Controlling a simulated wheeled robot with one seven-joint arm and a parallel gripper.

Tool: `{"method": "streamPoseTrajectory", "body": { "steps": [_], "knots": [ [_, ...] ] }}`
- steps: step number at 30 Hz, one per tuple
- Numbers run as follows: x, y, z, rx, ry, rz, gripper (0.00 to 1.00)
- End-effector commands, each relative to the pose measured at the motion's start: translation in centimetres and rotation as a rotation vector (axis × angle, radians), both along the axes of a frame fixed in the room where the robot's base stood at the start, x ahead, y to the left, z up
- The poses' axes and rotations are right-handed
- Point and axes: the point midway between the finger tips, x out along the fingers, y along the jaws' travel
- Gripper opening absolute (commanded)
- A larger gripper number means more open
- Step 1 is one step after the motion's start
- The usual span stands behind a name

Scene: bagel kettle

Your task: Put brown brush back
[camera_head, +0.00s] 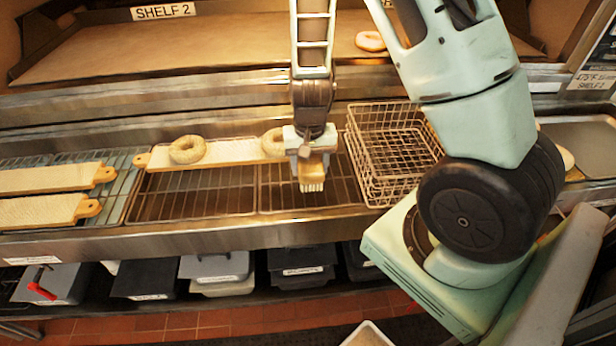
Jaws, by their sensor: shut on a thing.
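My gripper (312,158) is shut on the brown brush (312,182), which hangs with its pale bristles pointing down. The gripper and brush are in front of the wire rack (240,190) and the right end of a long board. The gap between brush and rack cannot be judged from this one view. My gripper hides part of the brush's upper end and part of a bagel (272,142) on the board.
A wire basket (365,165) stands just right of my gripper. A long board (228,152) holds another bagel (187,149). Two boards (45,179) lie at the left. Bins (215,268) sit under the counter. A bagel (370,41) lies on the upper shelf.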

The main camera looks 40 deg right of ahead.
Motion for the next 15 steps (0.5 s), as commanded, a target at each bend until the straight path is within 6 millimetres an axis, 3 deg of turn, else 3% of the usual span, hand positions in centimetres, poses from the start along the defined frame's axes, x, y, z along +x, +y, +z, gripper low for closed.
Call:
{"method": "streamPoseTrajectory", "body": {
  "steps": [9, 15],
  "knots": [
    [0.0, 0.0, -3.8, 0.001, 0.001, 0.0, 0.26],
    [0.1, 0.0, -4.3, 0.0, -0.002, 0.001, 0.26]
  ]
}}
